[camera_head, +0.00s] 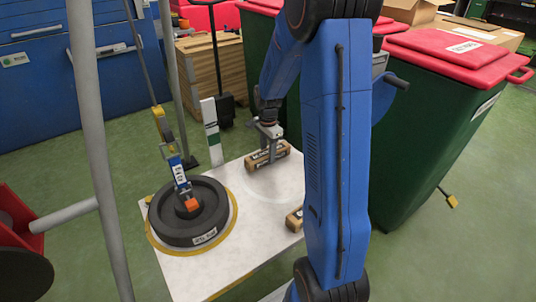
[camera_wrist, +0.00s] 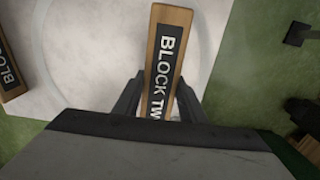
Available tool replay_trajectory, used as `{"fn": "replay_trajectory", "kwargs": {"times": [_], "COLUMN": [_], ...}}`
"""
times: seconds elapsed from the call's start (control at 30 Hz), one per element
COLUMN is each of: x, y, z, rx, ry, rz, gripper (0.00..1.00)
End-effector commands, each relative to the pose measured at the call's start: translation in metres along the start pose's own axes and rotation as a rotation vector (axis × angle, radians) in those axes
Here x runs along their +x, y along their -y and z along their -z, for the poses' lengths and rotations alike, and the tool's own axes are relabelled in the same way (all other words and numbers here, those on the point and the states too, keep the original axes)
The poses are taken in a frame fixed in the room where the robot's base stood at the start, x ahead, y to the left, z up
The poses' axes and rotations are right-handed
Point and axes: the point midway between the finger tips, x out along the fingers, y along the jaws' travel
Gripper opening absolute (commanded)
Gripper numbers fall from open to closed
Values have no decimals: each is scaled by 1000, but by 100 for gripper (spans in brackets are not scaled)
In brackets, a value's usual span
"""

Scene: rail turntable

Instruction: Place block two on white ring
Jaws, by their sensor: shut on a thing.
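My gripper (camera_head: 268,138) is shut on block two (camera_head: 258,161), a wooden bar with a dark face. In the wrist view, block two (camera_wrist: 165,60) reads "BLOCK TW" in white letters and lies between the two fingers (camera_wrist: 158,100). The white ring (camera_head: 246,190) is a faint pale circle on the light tabletop (camera_head: 180,265). Block two is over the far part of the ring; I cannot tell whether it touches the table. The ring also shows as a faint arc in the wrist view (camera_wrist: 48,40). My arm hides its right side.
A second wooden block (camera_head: 292,222) lies near the table's right side, partly behind my arm; it also shows in the wrist view (camera_wrist: 10,72). A black round weight (camera_head: 165,225) hangs on a strap inside a yellow ring (camera_head: 233,215). Green bins (camera_head: 425,135) stand behind and right.

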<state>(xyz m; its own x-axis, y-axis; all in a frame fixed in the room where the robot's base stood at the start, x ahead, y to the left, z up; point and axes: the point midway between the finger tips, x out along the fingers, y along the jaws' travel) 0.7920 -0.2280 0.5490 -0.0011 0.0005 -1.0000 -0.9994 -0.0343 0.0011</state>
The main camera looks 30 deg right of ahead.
Motion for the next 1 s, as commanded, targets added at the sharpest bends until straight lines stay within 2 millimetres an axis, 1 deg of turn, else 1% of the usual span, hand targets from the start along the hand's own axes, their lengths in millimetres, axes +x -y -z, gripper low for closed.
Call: {"fn": "replay_trajectory", "kwargs": {"times": [0.07, 0.4, 0.43, 0.47, 0.5, 0.83, 0.93, 1.0], "x": [4, 6, 6, 6, 6, 4, -4, -13], "y": [0, 0, 0, 0, 0, 0, 1, 0], "z": [0, 0, 0, 0, 0, 0, 0, 0], "rx": [0, 0, 0, 0, 0, 0, 0, 0], "ry": [0, 0, 0, 0, 0, 0, -1, -1], "rz": [0, 0, 0, 1, 1, 1, 3, 3], "gripper": [7, 7, 44, 52, 56, 56, 56, 56]}}
